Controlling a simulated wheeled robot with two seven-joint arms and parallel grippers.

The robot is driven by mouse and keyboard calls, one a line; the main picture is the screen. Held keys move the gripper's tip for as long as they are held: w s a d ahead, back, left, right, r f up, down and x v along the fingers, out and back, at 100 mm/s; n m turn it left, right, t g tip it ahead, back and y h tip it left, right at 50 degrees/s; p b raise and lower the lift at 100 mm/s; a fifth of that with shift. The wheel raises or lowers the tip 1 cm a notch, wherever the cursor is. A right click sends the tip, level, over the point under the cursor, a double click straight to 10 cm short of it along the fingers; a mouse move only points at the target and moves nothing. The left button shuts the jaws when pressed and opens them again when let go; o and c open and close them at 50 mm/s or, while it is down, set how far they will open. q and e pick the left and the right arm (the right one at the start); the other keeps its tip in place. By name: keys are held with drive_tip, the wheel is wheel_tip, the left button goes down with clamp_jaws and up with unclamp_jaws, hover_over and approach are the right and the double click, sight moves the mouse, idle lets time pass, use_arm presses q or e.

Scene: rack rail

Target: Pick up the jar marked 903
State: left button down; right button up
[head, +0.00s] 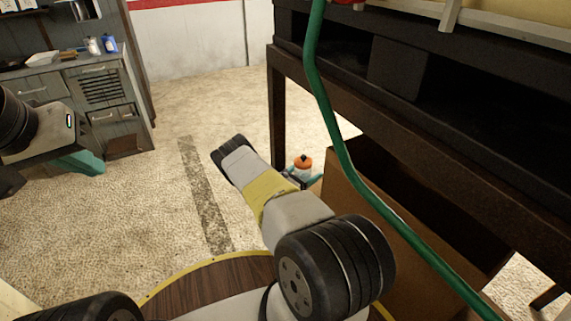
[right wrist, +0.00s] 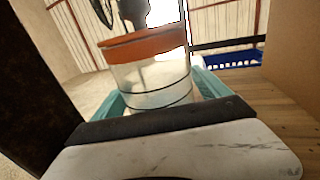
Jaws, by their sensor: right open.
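A clear jar with an orange lid (head: 303,161) shows at the foot of the dark rack in the head view. The jar (right wrist: 152,78) is large and close in the right wrist view, standing upright. I can read no number on it. My right gripper (head: 304,178) is open, with its teal fingers on either side of the jar; the right wrist view shows the teal fingers (right wrist: 160,92) beside its lower part. I cannot tell whether they touch it. My left gripper (head: 84,163) is at the far left, away from the jar, and its jaws are not clear.
A dark rack (head: 345,110) fills the right, with a brown box (head: 365,205) below and a green hose (head: 335,130) hanging in front. A grey workbench (head: 85,85) stands back left. A blue crate (right wrist: 234,60) lies beyond the jar. The middle floor is clear.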

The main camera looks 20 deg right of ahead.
clamp_jaws()
idle(0.4)
drive_tip(key=shift+r, duration=0.1)
